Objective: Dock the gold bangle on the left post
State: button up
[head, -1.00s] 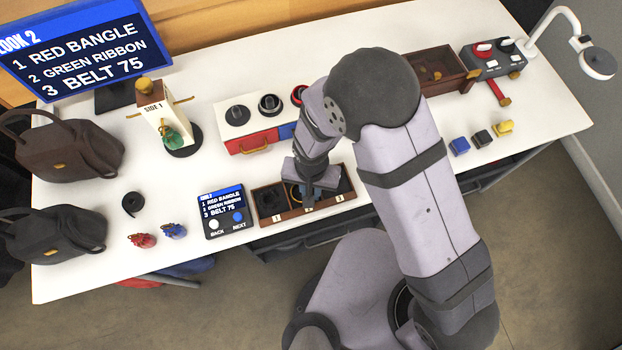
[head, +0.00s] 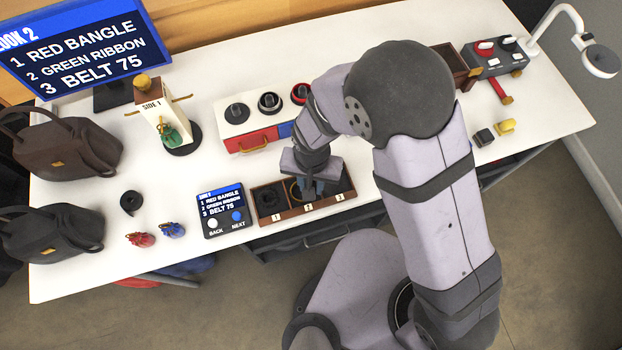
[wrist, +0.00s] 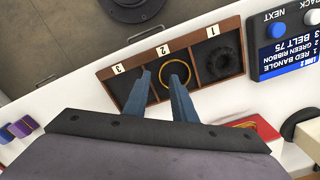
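The gold bangle (wrist: 161,77) lies in compartment 2 of the wooden tray (wrist: 118,72); its left edge also shows in the head view (head: 291,190). My gripper (wrist: 160,76) is over that compartment with its two fingers apart. In the wrist view one fingertip overlaps the inside of the ring and the other is near the divider towards compartment 3. I cannot tell whether either touches the bangle. In the head view my gripper (head: 309,189) hides part of it. A red and blue box behind the tray carries a left black post (head: 237,112), a middle post (head: 269,102) and a right one with red.
A dark coiled item (wrist: 222,64) fills compartment 1. A screen panel (head: 225,211) stands left of the tray. The SIDE 1 stand (head: 152,112) with side arms, a green pouch, dark bags (head: 68,150) and small red and blue pouches are further left. The table's front edge is close.

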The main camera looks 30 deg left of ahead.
jog(key=shift+a+r+b, duration=0.2)
jog(key=shift+r+b, duration=0.1)
jog(key=shift+r, duration=0.5)
jog(key=shift+s+r, duration=0.1)
jog(key=shift+r, duration=1)
